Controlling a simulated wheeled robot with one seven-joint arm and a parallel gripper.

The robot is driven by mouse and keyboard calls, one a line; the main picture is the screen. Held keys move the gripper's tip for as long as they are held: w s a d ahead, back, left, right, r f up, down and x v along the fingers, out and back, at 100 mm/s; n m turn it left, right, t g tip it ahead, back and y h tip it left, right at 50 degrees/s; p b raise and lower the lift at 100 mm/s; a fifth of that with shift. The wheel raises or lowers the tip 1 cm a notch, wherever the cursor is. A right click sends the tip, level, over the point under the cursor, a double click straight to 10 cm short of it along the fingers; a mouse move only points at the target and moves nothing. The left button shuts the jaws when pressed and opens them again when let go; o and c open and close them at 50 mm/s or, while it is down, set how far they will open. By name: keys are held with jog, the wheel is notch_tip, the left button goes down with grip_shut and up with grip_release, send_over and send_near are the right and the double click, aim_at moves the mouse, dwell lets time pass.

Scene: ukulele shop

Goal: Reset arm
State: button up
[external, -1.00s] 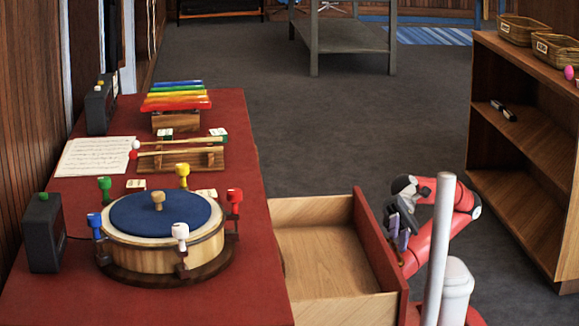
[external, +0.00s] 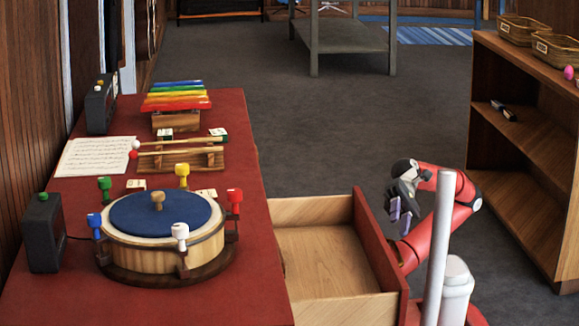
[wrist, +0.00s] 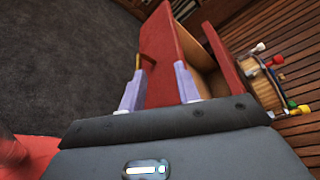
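My gripper (external: 400,215) hangs at the end of my red arm, just right of the open drawer's red front, in the external view. In the wrist view my gripper (wrist: 160,88) shows its two pale purple fingers spread apart, with nothing between them. The wooden drawer (external: 320,255) is pulled out from the red table (external: 243,140) and looks empty. In the wrist view the drawer's red front (wrist: 170,55) lies beyond the fingers. I cannot tell whether the fingers touch it; they look apart from it in the external view.
A drum with a blue top (external: 150,213) stands on the table, with a colourful xylophone (external: 178,97) and a black speaker (external: 44,232). A wooden shelf (external: 515,150) stands to the right with baskets (external: 555,48) on top. The grey floor (external: 350,130) beyond the drawer is clear.

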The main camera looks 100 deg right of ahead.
aim_at(396, 248)
jog(key=a+f, duration=0.1)
jog(key=f, duration=0.1)
jog(key=a+f+b, duration=0.1)
jog(key=f, duration=0.1)
jog(key=w+a+f, duration=0.1)
jog(key=f, duration=0.1)
jog(key=shift+w, duration=0.1)
jog(key=shift+w+d, duration=0.15)
jog(key=shift+w, duration=0.3)
